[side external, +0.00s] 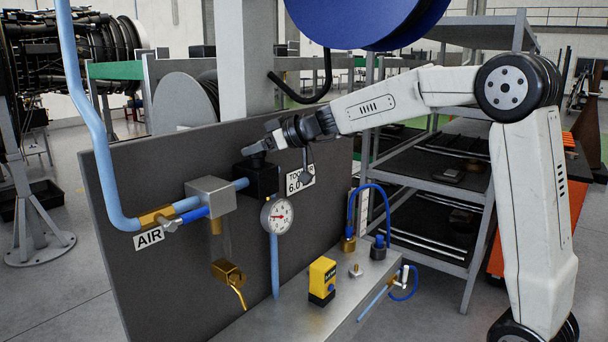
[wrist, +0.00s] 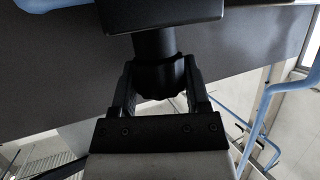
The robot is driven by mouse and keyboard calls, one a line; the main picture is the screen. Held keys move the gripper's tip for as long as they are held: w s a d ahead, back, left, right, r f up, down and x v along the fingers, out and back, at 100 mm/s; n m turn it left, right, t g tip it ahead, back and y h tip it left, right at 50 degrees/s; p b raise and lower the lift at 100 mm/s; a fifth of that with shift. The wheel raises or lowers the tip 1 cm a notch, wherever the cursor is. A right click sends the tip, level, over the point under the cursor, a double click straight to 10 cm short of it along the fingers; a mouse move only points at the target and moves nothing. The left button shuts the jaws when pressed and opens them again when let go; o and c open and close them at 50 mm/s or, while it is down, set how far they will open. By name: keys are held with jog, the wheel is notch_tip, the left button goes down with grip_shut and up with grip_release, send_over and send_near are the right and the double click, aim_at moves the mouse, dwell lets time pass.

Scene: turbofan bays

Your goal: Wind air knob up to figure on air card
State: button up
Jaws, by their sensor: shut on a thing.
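The air knob is a black ribbed knob (wrist: 158,80) on a short black stem under a black regulator block (wrist: 160,14) in the wrist view. My gripper (wrist: 158,98) is shut on the knob, one finger on each side. In the side view my gripper (side external: 268,140) is at the regulator block (side external: 262,180) on the dark panel. The air card (side external: 300,179) is white, beside the block; it reads "TOOL AIR" in part and "6.0" or similar, partly hidden by my arm. A round gauge (side external: 277,215) hangs below the block; its needle points left, its figures too small to read.
Left of the block are a grey filter box (side external: 210,197), blue pipe (side external: 97,150) and an "AIR" label (side external: 149,238). On the metal bench (side external: 270,318) stand a yellow device (side external: 322,280) and a blue hose (side external: 372,190). A shelf rack (side external: 440,170) stands behind my arm.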

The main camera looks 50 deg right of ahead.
jog(key=shift+m+h, duration=0.3)
jog(key=shift+h, duration=0.1)
jog(key=shift+m+t+h, duration=0.4)
jog(key=shift+m+h, duration=1.6)
jog(key=shift+h, duration=0.3)
jog(key=o, duration=1.3)
jog(key=shift+s+r, duration=0.1)
jog(key=shift+s, duration=0.05)
jog(key=shift+v, duration=3.7)
